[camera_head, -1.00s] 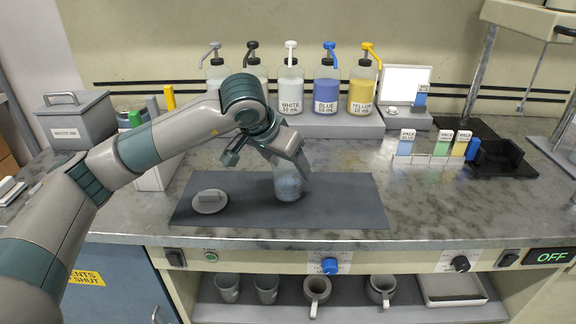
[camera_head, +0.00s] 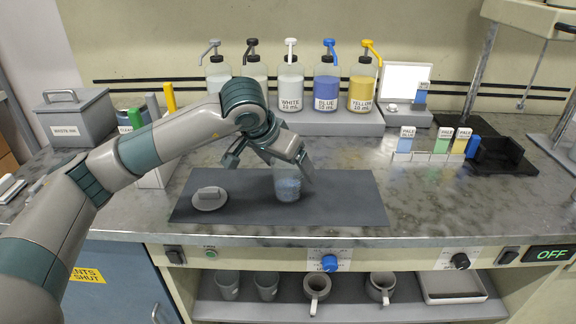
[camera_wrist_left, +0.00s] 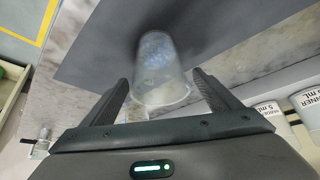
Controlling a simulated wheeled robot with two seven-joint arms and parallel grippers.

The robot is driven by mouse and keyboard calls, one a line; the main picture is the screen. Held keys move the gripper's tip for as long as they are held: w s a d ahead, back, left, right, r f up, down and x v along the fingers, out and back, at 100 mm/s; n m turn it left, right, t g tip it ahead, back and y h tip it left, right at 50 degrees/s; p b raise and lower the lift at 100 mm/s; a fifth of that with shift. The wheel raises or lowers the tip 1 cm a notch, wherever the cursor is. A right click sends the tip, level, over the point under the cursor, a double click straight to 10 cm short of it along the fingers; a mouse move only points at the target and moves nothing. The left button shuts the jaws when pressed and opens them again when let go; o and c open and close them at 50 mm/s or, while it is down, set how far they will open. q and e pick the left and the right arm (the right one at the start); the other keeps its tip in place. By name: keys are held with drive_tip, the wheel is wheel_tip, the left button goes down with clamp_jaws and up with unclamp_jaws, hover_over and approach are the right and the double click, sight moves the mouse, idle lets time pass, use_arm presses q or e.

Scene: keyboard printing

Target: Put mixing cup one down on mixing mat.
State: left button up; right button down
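A clear mixing cup (camera_head: 288,188) with bluish contents stands upright on the dark grey mixing mat (camera_head: 345,205), near its middle. My left gripper (camera_head: 272,168) is at the cup's upper part, coming from behind and above. In the left wrist view the cup (camera_wrist_left: 160,72) sits between the two spread fingers of the left gripper (camera_wrist_left: 160,78), with a narrow gap on each side. The gripper is open. Part of the cup's rim is hidden by the gripper in the head view. My right gripper is not in view.
Pump bottles (camera_head: 290,95) stand on a shelf behind. The mat's right side is clear.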

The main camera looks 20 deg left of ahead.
sight(280, 185)
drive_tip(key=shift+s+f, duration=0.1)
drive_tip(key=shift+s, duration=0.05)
use_arm(q)
drive_tip(key=shift+r, duration=0.1)
drive_tip(key=shift+v, duration=0.75)
drive_tip(key=v, duration=0.4)
drive_tip(key=shift+s+r, duration=0.15)
drive_tip(key=shift+r, duration=0.2)
drive_tip(key=b+v, duration=0.1)
drive_tip(key=v, duration=0.5)
drive_tip(key=shift+f, duration=0.1)
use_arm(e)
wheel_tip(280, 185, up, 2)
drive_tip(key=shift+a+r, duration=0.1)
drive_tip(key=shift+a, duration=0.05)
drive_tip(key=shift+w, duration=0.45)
